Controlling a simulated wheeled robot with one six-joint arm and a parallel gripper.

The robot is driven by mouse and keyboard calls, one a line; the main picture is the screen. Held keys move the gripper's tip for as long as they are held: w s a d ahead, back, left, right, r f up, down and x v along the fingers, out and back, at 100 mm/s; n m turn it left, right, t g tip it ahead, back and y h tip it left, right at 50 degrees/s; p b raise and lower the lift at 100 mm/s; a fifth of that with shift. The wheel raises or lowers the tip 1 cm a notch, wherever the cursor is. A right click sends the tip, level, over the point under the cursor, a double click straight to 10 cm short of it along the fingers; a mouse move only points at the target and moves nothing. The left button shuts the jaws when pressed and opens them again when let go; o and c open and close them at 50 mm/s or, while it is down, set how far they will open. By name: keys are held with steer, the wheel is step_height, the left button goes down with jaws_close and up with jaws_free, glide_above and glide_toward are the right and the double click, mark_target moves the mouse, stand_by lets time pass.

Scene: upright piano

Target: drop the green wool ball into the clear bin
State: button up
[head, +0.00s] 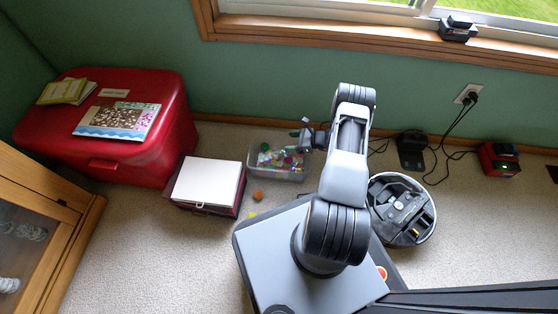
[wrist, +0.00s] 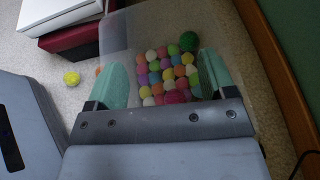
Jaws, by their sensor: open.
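The clear bin (head: 262,174) stands on the carpet against the green wall and holds many small coloured balls. In the wrist view the bin (wrist: 147,28) lies below my gripper. A dark green ball (wrist: 188,41), larger than most, lies inside the bin at the far end of the balls, just beyond the right fingertip. My gripper (wrist: 162,60) is open over the bin, with nothing between its two teal fingers. In the head view my gripper (head: 305,133) is above the bin's right side, partly hidden by my arm.
An orange ball (head: 257,196) and a yellow ball (wrist: 71,78) lie on the carpet. A dark red box with white lid (head: 207,182) and a red chest (head: 150,120) stand left. A robot vacuum (head: 402,210), cables and chargers lie right.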

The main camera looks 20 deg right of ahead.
steer(key=p+v, duration=0.3)
steer(key=v, duration=0.8)
steer(key=shift+r, duration=0.1)
steer(key=a+r+n+g+h+p, duration=0.15)
steer(key=a+r+n+p, duration=0.35)
steer(key=r, duration=0.8)
steer(key=w+a+r+n+g+h+p, duration=0.1)
steer(key=a+r+n+g+p, duration=0.2)
steer(key=r+p, duration=0.75)
steer(key=a+r+n+g+h+p, duration=0.1)
steer(key=a+r+n+g+p, duration=0.2)
steer(key=r, duration=1.4)
steer(key=s+a+r+n+t+h+p, duration=0.1)
steer(key=s+a+r+n+h+p, duration=0.1)
steer(key=r, duration=0.9)
steer(key=s+a+r+n+t+h+p, duration=0.1)
steer(key=s+a+r+n+h+p, duration=0.2)
steer(key=r+p, duration=0.8)
steer(key=s+a+r+n+t+h+p, duration=0.1)
steer(key=s+a+r+n+h+p, duration=0.1)
steer(key=s+a+r+n+p, duration=0.3)
steer(key=s+r+n+p, duration=0.1)
steer(key=s+r+n, duration=0.3)
steer(key=r, duration=0.4)
steer(key=shift+s+a+r, duration=0.2)
steer(key=shift+s+a, duration=0.1)
steer(key=shift+s, duration=0.2)
